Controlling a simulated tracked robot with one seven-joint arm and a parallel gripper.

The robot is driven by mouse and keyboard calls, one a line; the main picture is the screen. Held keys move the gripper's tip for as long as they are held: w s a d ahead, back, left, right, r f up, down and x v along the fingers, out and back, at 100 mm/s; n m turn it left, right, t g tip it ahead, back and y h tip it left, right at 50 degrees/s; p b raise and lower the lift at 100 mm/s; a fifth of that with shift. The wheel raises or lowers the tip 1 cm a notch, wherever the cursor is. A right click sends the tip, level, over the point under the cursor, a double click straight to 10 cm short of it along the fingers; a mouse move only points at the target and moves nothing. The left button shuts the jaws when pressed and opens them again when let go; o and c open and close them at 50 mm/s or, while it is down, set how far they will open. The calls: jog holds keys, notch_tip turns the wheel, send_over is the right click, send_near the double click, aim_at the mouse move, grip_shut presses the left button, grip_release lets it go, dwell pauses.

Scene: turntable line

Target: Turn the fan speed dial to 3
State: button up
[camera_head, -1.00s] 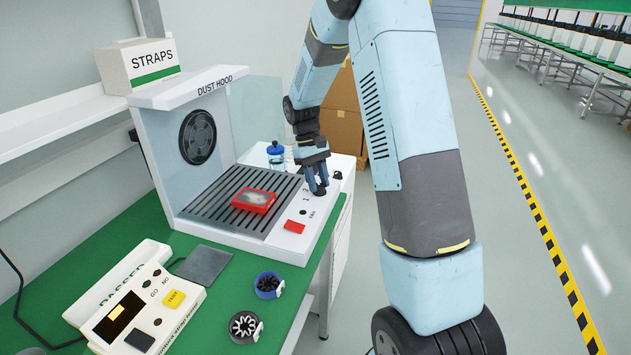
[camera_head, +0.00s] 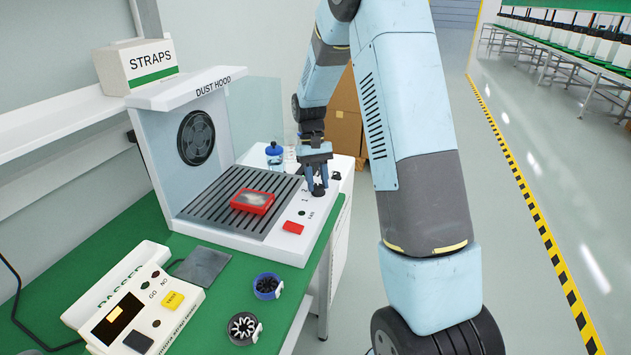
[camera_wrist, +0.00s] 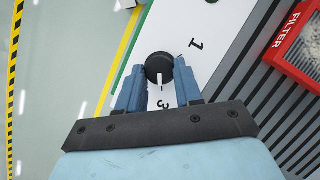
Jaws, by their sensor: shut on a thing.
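The fan speed dial (camera_wrist: 158,65) is a round black knob with a white pointer line, on the white front panel of the dust hood. My gripper (camera_wrist: 160,73) has its two blue fingers shut on the dial, one on each side. In the wrist view, the pointer points down the picture, toward the printed 3. The printed 1 is at the upper right of the dial. The right finger covers the panel between these numbers. In the head view, my gripper (camera_head: 318,188) stands over the dial (camera_head: 318,191) at the panel's right side.
A red-framed filter (camera_head: 252,201) lies on the hood's slotted grille (camera_head: 215,207). A red button (camera_head: 293,227) is on the panel in front. A blue-capped bottle (camera_head: 274,155) stands behind. The tester box (camera_head: 130,310) and two small fans (camera_head: 267,286) are on the green bench.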

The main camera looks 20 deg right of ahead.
jog(key=o, duration=1)
jog(key=v, duration=1.3)
jog(key=shift+w+r, duration=0.2)
jog(key=shift+r, duration=0.05)
jog(key=shift+r, duration=0.1)
